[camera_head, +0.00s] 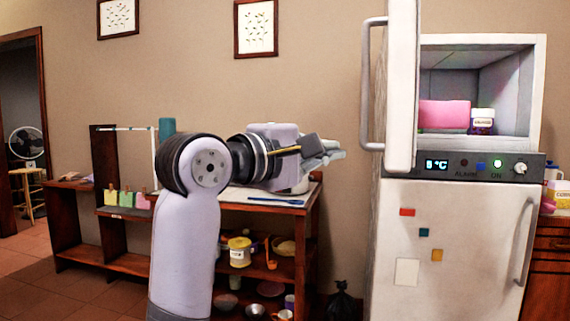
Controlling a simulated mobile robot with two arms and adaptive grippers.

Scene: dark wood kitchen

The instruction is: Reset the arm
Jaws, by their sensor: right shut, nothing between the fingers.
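My right arm rises in the middle of the head view and bends to the right at its elbow. My right gripper (328,151) is at its end, pointing right toward the fridge (452,240). It is shut and empty, in front of the wall and short of the open upper door (402,85). My left gripper is not in view.
The fridge's upper compartment is open, with a pink box (444,114) and a small jar (482,121) inside. A dark wood shelf unit (312,240) with bowls and containers stands behind my arm. A black bag (342,302) lies on the floor beside the fridge.

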